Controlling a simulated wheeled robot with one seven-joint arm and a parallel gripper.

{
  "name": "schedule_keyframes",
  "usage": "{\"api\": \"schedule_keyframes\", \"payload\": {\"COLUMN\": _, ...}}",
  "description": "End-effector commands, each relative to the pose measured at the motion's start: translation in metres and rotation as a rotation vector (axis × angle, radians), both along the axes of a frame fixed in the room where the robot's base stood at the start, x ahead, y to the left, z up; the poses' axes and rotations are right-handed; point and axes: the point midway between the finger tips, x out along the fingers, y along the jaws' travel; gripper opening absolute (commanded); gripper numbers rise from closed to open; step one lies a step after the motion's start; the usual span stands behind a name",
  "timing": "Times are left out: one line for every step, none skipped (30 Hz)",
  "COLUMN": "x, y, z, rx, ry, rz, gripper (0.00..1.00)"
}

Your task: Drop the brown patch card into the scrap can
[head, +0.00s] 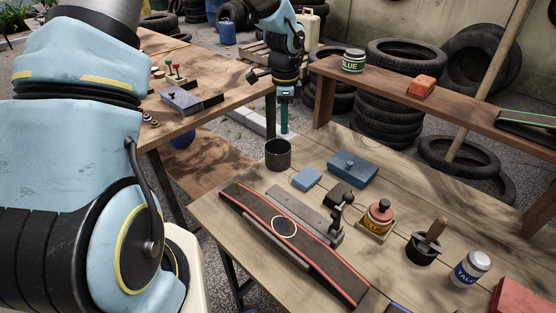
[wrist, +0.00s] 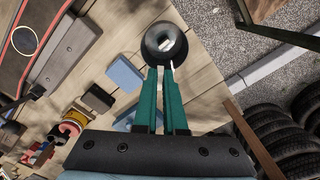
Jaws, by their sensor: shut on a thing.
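The scrap can (head: 278,155) is a dark, open-topped cylinder standing upright at the workbench's far left corner. In the wrist view the can (wrist: 151,54) is just past my fingertips, and I look into its mouth, where a pale patch shows. My gripper (head: 284,133) points down with its teal fingers directly over the can. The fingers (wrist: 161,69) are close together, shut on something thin. The brown patch card is not clearly visible in either view; what sits between the fingers is almost wholly hidden by them.
A blue block (head: 307,179), a blue box (head: 353,168) and a red-edged strip on a grey rail lie near the can. A glue tin (head: 379,216), brush pot (head: 424,246) and talc tin (head: 471,267) stand right. A raised shelf (head: 455,107) runs behind.

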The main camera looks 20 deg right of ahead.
Motion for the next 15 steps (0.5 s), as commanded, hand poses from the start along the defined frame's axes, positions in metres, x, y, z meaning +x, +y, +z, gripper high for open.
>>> {"api": "schedule_keyframes", "payload": {"x": 0.0, "y": 0.0, "z": -0.011, "rx": 0.0, "ry": 0.001, "rz": 0.001, "gripper": 0.0}}
{"api": "schedule_keyframes", "payload": {"x": 0.0, "y": 0.0, "z": -0.014, "rx": 0.0, "ry": 0.001, "rz": 0.002, "gripper": 0.0}}
{"api": "schedule_keyframes", "payload": {"x": 0.0, "y": 0.001, "z": -0.019, "rx": 0.0, "ry": 0.001, "rz": 0.002, "gripper": 0.0}}
{"api": "schedule_keyframes", "payload": {"x": 0.0, "y": 0.001, "z": -0.023, "rx": 0.0, "ry": 0.001, "rz": 0.002, "gripper": 0.0}}
{"api": "schedule_keyframes", "payload": {"x": 0.0, "y": 0.001, "z": -0.027, "rx": 0.0, "ry": 0.001, "rz": 0.003, "gripper": 0.0}}
{"api": "schedule_keyframes", "payload": {"x": 0.0, "y": 0.001, "z": -0.032, "rx": 0.001, "ry": 0.002, "rz": 0.003, "gripper": 0.0}}
{"api": "schedule_keyframes", "payload": {"x": 0.0, "y": 0.001, "z": -0.035, "rx": 0.001, "ry": 0.002, "rz": 0.003, "gripper": 0.0}}
{"api": "schedule_keyframes", "payload": {"x": 0.0, "y": 0.001, "z": -0.038, "rx": 0.001, "ry": 0.002, "rz": 0.003, "gripper": 0.0}}
{"api": "schedule_keyframes", "payload": {"x": 0.0, "y": 0.001, "z": -0.042, "rx": 0.001, "ry": 0.001, "rz": 0.003, "gripper": 0.0}}
{"api": "schedule_keyframes", "payload": {"x": 0.0, "y": 0.001, "z": -0.044, "rx": 0.001, "ry": 0.001, "rz": 0.003, "gripper": 0.0}}
{"api": "schedule_keyframes", "payload": {"x": 0.0, "y": 0.001, "z": -0.046, "rx": 0.001, "ry": 0.001, "rz": 0.003, "gripper": 0.0}}
{"api": "schedule_keyframes", "payload": {"x": 0.0, "y": 0.001, "z": -0.047, "rx": 0.001, "ry": 0.001, "rz": 0.003, "gripper": 0.0}}
{"api": "schedule_keyframes", "payload": {"x": 0.0, "y": 0.001, "z": -0.048, "rx": 0.001, "ry": 0.001, "rz": 0.003, "gripper": 0.0}}
{"api": "schedule_keyframes", "payload": {"x": 0.0, "y": 0.001, "z": -0.048, "rx": 0.001, "ry": 0.001, "rz": 0.003, "gripper": 0.0}}
{"api": "schedule_keyframes", "payload": {"x": 0.0, "y": 0.001, "z": -0.048, "rx": 0.001, "ry": 0.0, "rz": 0.003, "gripper": 0.0}}
